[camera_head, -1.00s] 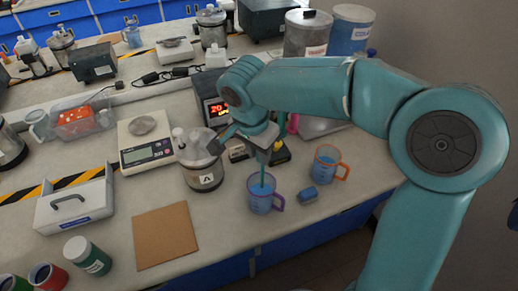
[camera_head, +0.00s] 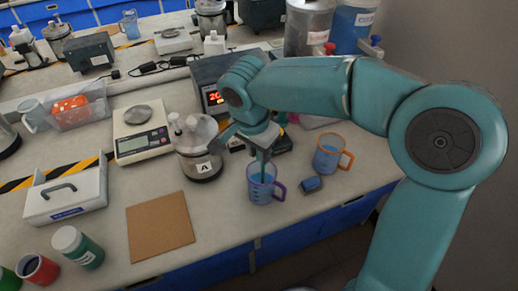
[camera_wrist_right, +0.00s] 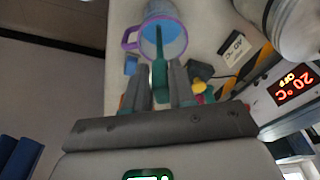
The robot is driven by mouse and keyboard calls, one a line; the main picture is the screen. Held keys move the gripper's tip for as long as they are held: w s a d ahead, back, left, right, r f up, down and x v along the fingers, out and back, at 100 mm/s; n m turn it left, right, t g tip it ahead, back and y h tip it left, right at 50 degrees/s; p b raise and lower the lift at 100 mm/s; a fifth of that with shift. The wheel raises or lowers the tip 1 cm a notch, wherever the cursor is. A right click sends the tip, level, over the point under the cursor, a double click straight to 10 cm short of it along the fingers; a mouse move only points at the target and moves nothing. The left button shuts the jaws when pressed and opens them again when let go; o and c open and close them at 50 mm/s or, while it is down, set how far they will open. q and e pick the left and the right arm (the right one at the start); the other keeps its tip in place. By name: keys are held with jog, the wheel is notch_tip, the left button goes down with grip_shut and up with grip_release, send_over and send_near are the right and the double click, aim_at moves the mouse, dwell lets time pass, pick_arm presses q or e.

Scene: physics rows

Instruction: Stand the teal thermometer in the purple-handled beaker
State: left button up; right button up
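The purple-handled beaker (camera_head: 261,192) stands upright on the bench near its front edge, with blue contents. It also shows at the top of the right wrist view (camera_wrist_right: 163,18), its handle to the left. The teal thermometer (camera_wrist_right: 159,78) has its far end inside the beaker's mouth and its near end between my right fingers. My right gripper (camera_head: 262,165) points down directly over the beaker. In the wrist view its fingers (camera_wrist_right: 161,72) stand either side of the thermometer, with narrow gaps showing, so it looks open. My left gripper is not in view.
An orange-handled beaker (camera_head: 328,158) and a small blue block (camera_head: 311,184) stand right of the purple-handled beaker. A lidded jar marked A (camera_head: 199,160) is close on its left. A cork mat (camera_head: 160,228) lies front left. A lit heater display (camera_head: 212,97) is behind.

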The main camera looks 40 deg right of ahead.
jog(key=o, duration=0.5)
jog(key=shift+r, duration=0.15)
jog(key=a+r+p, duration=0.1)
jog(key=a+r, duration=0.2)
jog(key=r, duration=1.2)
jog(key=shift+s+r+p, duration=0.4)
jog(key=shift+s, duration=0.05)
